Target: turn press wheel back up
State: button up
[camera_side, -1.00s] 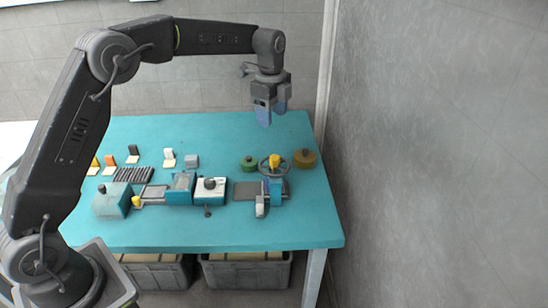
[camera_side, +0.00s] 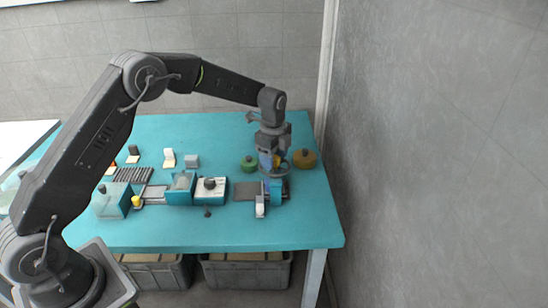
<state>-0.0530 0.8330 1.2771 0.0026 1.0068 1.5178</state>
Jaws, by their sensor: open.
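The press (camera_side: 275,192) is a small teal device with a handwheel on top, at the right of the table. The wheel is largely hidden behind my gripper in this view; a bit of its yellow hub (camera_side: 277,161) shows beside the fingers. The jaws are open. I cannot tell whether the fingers touch the wheel or its hub.
A green round pot (camera_side: 249,163) stands left of the gripper and an ochre round pot (camera_side: 304,159) stands close on its right. A white-topped box with a dark knob (camera_side: 211,190) and a teal machine (camera_side: 113,201) stand further left. The teal table (camera_side: 230,232) is clear along its front.

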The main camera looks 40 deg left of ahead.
jog(key=shift+f, duration=0.2)
jog(key=c, duration=0.9)
